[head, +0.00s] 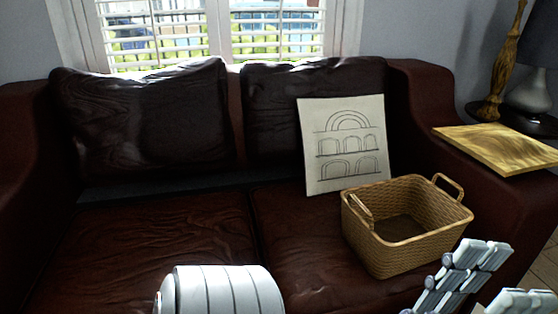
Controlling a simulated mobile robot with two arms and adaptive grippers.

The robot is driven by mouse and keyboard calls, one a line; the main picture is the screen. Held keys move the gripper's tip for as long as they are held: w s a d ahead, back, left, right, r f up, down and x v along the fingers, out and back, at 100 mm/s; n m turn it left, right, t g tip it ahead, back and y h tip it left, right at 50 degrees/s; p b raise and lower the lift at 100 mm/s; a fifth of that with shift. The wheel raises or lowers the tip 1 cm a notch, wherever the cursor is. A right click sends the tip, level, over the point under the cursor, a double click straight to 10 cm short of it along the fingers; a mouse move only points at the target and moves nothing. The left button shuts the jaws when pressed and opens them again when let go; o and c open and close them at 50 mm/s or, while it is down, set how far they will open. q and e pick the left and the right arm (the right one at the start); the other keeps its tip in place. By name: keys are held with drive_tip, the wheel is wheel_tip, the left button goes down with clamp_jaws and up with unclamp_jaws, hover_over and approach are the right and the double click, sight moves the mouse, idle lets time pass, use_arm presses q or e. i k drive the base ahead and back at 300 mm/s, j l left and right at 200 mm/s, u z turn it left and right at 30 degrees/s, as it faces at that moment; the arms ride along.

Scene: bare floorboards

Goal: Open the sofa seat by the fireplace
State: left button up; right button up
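A dark red-brown leather sofa fills the view, with a left seat cushion (150,245) and a right seat cushion (300,235) lying flat side by side. No fireplace is in view, so I cannot tell which seat is nearest it.
A wicker basket (408,238), seemingly empty, stands on the right seat. A drawing of arches (345,145) leans on the backrest behind it. A wooden board (497,149) lies on the right armrest near a lamp (530,92). The left seat is clear.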

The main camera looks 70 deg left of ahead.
sight(117, 260)
drive_tip(key=u, duration=1.85)
drive_tip(key=j+u, duration=0.2)
drive_tip(key=u, duration=0.3)
drive_tip(key=j+u, duration=0.2)
drive_tip(key=u, duration=0.3)
drive_tip(key=i+j+u, duration=0.1)
drive_tip(key=u, duration=0.35)
drive_tip(key=k+j, duration=0.1)
drive_tip(key=j, duration=0.45)
drive_tip(key=k+u, duration=0.05)
drive_tip(key=k, duration=0.05)
